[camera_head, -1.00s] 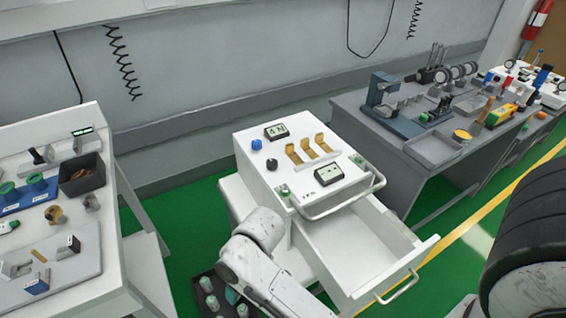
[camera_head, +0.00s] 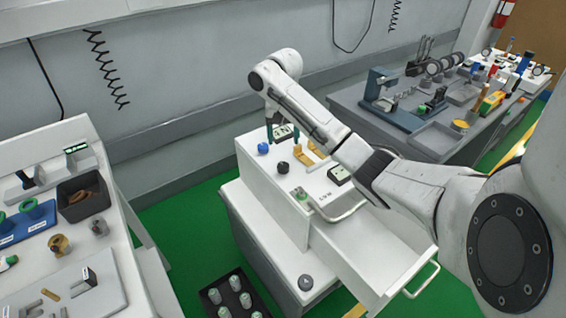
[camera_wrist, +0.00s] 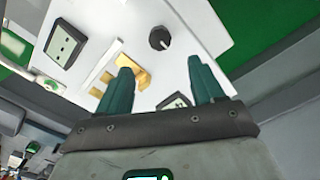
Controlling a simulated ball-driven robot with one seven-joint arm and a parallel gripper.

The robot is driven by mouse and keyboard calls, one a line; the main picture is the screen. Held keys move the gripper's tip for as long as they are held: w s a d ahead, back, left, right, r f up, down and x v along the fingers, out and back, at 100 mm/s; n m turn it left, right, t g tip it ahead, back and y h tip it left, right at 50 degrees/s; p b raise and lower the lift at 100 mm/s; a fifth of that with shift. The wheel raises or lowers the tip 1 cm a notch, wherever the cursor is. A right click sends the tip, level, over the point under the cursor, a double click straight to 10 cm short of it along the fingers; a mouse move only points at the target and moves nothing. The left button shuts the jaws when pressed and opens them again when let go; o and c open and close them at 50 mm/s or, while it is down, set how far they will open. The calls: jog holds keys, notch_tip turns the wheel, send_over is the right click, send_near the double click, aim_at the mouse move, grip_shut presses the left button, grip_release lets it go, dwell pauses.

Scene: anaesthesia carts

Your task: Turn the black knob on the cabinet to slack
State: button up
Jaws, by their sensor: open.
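The black knob (camera_head: 283,166) stands on the white top of the cabinet (camera_head: 262,176), in front of a blue knob (camera_head: 263,148). In the wrist view the black knob (camera_wrist: 159,38) shows a pale pointer line and lies beyond my fingertips, near the panel's edge. My gripper (camera_head: 283,134) is over the back part of the cabinet top, behind the black knob in the head view. Its two teal fingers are apart with nothing held between them. In the wrist view my gripper (camera_wrist: 160,65) has the knob ahead of the gap, not between the fingers.
Brass-coloured brackets (camera_head: 306,152) stand beside the fingers, and display boxes (camera_head: 339,175) sit on the same top. A front handle (camera_head: 347,214) and an open drawer (camera_head: 386,256) jut out at the front. Benches with equipment stand left and right.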

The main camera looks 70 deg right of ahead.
aim_at(283, 165)
notch_tip(283, 165, down, 11)
jog(key=b, duration=0.4)
jog(key=shift+r, duration=0.2)
jog(key=shift+c, duration=0.3)
jog(key=c, duration=1)
